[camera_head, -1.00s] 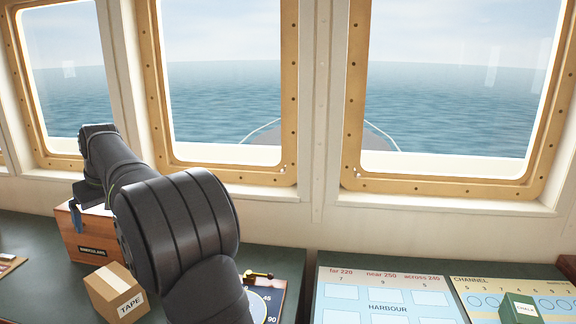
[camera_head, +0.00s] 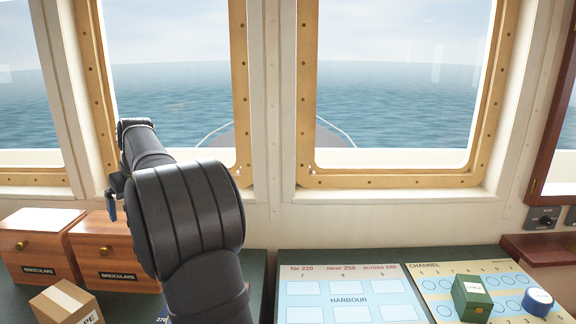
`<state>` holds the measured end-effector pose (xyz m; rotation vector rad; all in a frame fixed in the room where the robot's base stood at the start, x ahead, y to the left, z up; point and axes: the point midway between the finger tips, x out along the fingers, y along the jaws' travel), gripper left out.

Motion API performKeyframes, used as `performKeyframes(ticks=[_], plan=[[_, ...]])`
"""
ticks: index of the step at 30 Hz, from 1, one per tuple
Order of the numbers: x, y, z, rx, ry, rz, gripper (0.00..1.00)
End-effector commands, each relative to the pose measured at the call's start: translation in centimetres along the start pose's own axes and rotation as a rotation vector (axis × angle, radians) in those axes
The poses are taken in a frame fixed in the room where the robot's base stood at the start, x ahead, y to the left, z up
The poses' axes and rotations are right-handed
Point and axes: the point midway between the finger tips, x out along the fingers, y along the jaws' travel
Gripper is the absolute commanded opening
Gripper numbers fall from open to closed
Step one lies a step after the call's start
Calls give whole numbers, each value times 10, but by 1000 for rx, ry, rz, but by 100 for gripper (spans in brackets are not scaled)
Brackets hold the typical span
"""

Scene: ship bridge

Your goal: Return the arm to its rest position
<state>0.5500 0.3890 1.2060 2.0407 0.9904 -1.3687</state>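My arm rises from the bottom of the picture and reaches forward over the console. Its dark links fill the middle left. A small part of my gripper (camera_head: 112,207) shows at the left edge of the arm, in front of the right binoculars box. The arm hides most of it, so I cannot see whether its fingers are open or hold anything.
Two wooden binoculars boxes (camera_head: 38,238) (camera_head: 104,246) and a cardboard box (camera_head: 62,303) stand at left. The harbour chart board (camera_head: 350,285) and channel board (camera_head: 440,283) lie at right. A green chalk box (camera_head: 471,298) and blue round item (camera_head: 537,302) sit on the latter.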

Motion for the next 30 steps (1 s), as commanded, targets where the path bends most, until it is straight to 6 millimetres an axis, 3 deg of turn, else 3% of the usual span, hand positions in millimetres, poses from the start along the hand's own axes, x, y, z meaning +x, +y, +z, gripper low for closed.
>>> performKeyframes(ticks=[21, 30], plan=[[-27, 128, 63, 171, -1, 69, 100], [-36, 162, 87, 220, -2, 89, 100]])
